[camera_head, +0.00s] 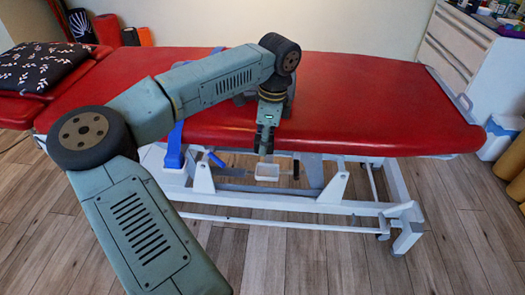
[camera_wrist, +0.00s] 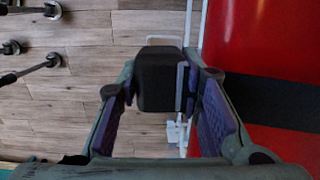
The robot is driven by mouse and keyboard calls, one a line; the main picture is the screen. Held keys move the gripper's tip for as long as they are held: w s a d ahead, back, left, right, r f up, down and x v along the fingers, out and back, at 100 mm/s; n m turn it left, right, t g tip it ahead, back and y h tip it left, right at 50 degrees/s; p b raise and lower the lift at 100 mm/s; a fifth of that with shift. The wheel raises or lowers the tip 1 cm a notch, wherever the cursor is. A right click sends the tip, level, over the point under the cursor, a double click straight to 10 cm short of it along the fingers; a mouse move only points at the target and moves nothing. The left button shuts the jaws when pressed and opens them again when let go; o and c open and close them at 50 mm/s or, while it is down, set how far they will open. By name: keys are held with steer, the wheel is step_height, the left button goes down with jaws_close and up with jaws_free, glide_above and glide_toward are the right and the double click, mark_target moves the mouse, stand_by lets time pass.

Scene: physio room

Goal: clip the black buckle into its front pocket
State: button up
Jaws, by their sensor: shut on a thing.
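My gripper (camera_head: 264,148) points down at the front edge of the red treatment table. In the wrist view my gripper (camera_wrist: 161,92) has its two fingers on either side of a black block (camera_wrist: 160,78), taken to be the black buckle. The gripper is shut on it. A thin pale grey plate (camera_wrist: 182,84) stands upright between the block and the right finger; I cannot tell whether it belongs to the block. In the head view the held thing is too small and dark to make out. I cannot identify the front pocket for certain in either view.
The red table top (camera_head: 390,95) lies behind my gripper. Its white frame (camera_head: 300,205) and a small white loop (camera_head: 267,172) are below. A blue strap (camera_head: 175,145) hangs over the front edge. A patterned black cushion (camera_head: 40,62) lies at left. The wooden floor (camera_head: 260,260) in front is clear.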

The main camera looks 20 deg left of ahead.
mark_target(273, 137)
steer(key=shift+w+d+f, duration=0.45)
steer(key=shift+w+f, duration=0.05)
steer(key=shift+f, duration=0.05)
steer(key=shift+f+b, duration=2.35)
steer(key=shift+f, duration=1.6)
steer(key=shift+s+f, duration=0.1)
steer(key=shift+f, duration=0.1)
steer(key=shift+f, duration=0.1)
steer(key=o, duration=1.2)
steer(key=shift+o, duration=0.3)
steer(key=shift+r, duration=0.35)
steer(key=r, duration=0.4)
steer(key=d+r, duration=0.1)
steer(key=r, duration=0.6)
steer(key=shift+d+r, duration=0.2)
steer(key=shift+r, duration=0.1)
